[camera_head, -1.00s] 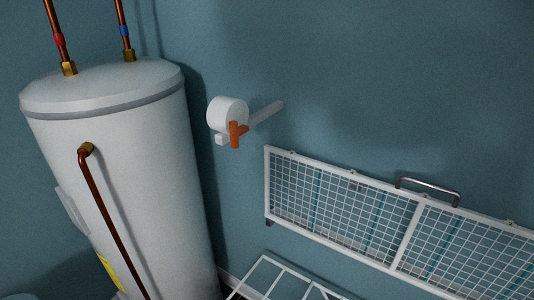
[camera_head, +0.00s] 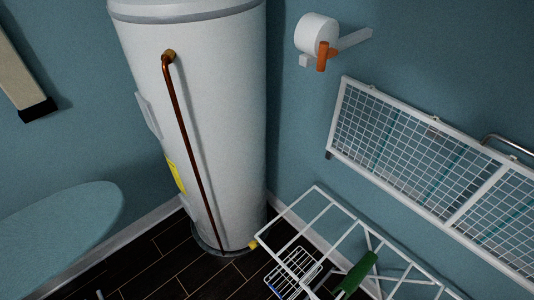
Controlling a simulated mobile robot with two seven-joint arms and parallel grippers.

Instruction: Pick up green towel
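A green towel (camera_head: 356,274) hangs over a bar of the white drying rack (camera_head: 318,190) at the bottom right of the head view. It looks like a narrow, slanted green roll or fold, and its lower part is too small to make out clearly. Neither of my grippers shows in the head view, so their positions relative to the towel cannot be seen.
A tall white water heater (camera_head: 215,110) with a copper pipe stands left of the rack. A teal ironing board (camera_head: 60,235) is at the left. A wire wall rack (camera_head: 400,150) and a white wall fixture (camera_head: 316,34) are on the right wall. Dark floor (camera_head: 150,265) shows in front.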

